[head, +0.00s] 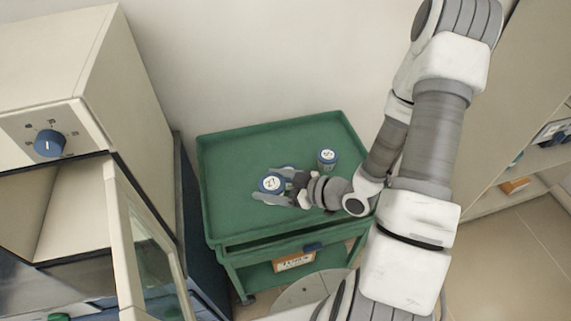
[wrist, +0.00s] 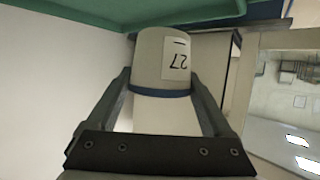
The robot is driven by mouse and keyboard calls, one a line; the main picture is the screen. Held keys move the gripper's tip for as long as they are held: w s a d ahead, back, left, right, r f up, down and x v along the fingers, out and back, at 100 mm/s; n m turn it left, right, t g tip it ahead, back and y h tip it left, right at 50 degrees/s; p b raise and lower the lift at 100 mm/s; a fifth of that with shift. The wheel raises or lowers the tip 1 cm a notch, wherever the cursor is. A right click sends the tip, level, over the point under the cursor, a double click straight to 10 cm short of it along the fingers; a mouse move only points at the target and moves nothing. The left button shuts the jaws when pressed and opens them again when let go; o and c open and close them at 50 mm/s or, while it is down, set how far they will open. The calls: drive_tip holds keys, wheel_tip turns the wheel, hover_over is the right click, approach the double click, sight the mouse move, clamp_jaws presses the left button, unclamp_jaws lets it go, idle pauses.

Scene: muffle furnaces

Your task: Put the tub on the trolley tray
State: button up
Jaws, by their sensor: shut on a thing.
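A pale tub with a blue band and a label reading 27 (wrist: 155,55) is between my gripper's fingers (wrist: 160,85) in the wrist view. In the head view its blue-rimmed, labelled top (head: 271,183) shows at my gripper (head: 275,194), which is shut on it. The green trolley tray (head: 228,165) lies beneath it in the head view, and I cannot tell whether the tub touches the tray floor. The green tray rim (wrist: 60,14) also shows along the top of the wrist view.
The left of the tray is clear. A furnace with an open door (head: 150,245) stands at left, shelves (head: 535,165) at right.

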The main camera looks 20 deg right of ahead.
sight(264, 185)
drive_tip(key=shift+s+a+f, duration=0.15)
drive_tip(key=shift+s, duration=0.1)
drive_tip(key=shift+w+f+b, duration=0.1)
drive_tip(key=shift+f+b, duration=0.1)
drive_tip(key=shift+b, duration=0.55)
drive_tip(key=w+b, duration=0.1)
drive_tip(key=b, duration=0.2)
drive_tip(key=f+b, duration=0.1)
drive_tip(key=b, duration=0.3)
drive_tip(key=shift+w+a+f, duration=0.1)
drive_tip(key=shift+w+a, duration=0.2)
drive_tip(key=shift+w, duration=0.05)
drive_tip(key=b, duration=0.2)
drive_tip(key=shift+w+a+f+b, duration=0.3)
drive_tip(key=shift+w+b, duration=0.05)
drive_tip(key=shift+b, duration=0.05)
drive_tip(key=w+a+f+b, duration=0.1)
drive_tip(key=w, duration=0.1)
drive_tip(key=w+a+f+b, duration=0.1)
drive_tip(key=w+f+b, duration=0.1)
drive_tip(key=w, duration=0.1)
drive_tip(key=w+a+f+b, duration=0.1)
drive_tip(key=w, duration=0.2)
drive_tip(key=shift+w+a+f+b, duration=0.1)
drive_tip(key=shift+a+f+b, duration=0.05)
drive_tip(key=shift+f+b, duration=0.25)
wheel_tip(264, 185, down, 4)
drive_tip(key=b, duration=0.3)
drive_tip(key=shift+r+b, duration=0.1)
drive_tip(key=shift+b, duration=0.3)
